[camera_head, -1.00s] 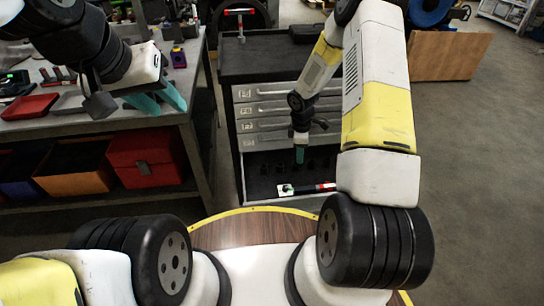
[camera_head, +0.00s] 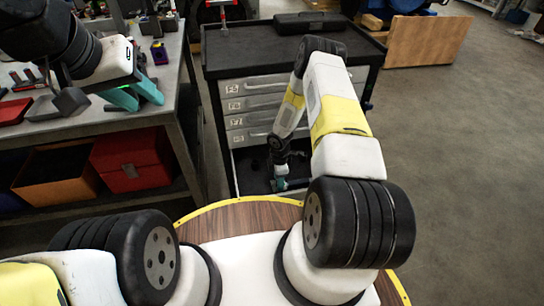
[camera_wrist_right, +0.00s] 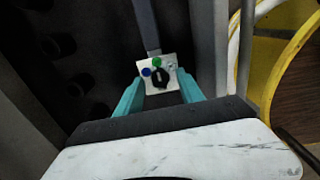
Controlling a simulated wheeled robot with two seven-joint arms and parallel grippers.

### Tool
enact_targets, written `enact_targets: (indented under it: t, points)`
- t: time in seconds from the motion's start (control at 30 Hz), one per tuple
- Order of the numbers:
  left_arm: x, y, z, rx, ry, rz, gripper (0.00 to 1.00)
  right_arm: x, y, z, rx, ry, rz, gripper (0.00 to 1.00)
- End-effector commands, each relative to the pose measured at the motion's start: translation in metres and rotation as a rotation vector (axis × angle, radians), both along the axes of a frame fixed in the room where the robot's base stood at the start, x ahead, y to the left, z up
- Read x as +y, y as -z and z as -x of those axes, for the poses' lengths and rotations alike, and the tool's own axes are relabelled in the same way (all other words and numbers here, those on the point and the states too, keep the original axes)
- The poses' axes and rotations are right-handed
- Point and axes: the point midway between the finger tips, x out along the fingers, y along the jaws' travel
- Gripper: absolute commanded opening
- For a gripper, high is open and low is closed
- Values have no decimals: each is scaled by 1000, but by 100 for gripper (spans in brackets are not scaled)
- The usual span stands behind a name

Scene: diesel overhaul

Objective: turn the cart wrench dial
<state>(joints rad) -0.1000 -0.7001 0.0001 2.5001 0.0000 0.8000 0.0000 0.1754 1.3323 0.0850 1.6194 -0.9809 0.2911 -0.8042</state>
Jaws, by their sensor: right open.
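The wrench dial is a black knob (camera_wrist_right: 160,77) on a small white plate with blue and green spots, at the end of a grey bar (camera_wrist_right: 147,25) in the right wrist view. My right gripper (camera_wrist_right: 158,92) is open, with one teal finger on each side of the plate. I cannot tell whether the fingers touch it. In the head view my right gripper (camera_head: 279,184) is low in the cart's open bottom bay and hides most of the wrench. My left gripper (camera_head: 137,95) is open and empty above the workbench.
The black-topped tool cart (camera_head: 265,50) has grey labelled drawers (camera_head: 250,105) above the bay. The workbench (camera_head: 75,125) with small parts stands left, with red (camera_head: 130,178) and orange (camera_head: 60,190) bins below.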

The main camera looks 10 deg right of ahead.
Motion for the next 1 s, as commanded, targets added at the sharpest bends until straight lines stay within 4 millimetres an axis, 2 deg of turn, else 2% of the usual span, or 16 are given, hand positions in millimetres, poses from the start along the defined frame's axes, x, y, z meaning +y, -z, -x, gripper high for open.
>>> enact_targets:
  t: [0.27, 0.37, 0.5, 0.53, 1.0]
  points:
    - [0, 0, 0, 0, 0, 0, 36, 0, 2, -1, -1, 1, 0, 45]
    - [0, 0, 0, 0, 0, 0, 36, 0, 2, -1, -1, 1, 0, 29]
    - [0, 0, 0, 0, 0, 0, 36, 0, 2, 0, -1, 1, 0, 2]
    - [0, 0, 0, 0, 0, 0, 36, 0, 2, 0, -1, 1, 0, 0]
    - [0, 0, 0, 0, 0, 0, 36, 0, 2, 0, -1, 83, 0, 0]
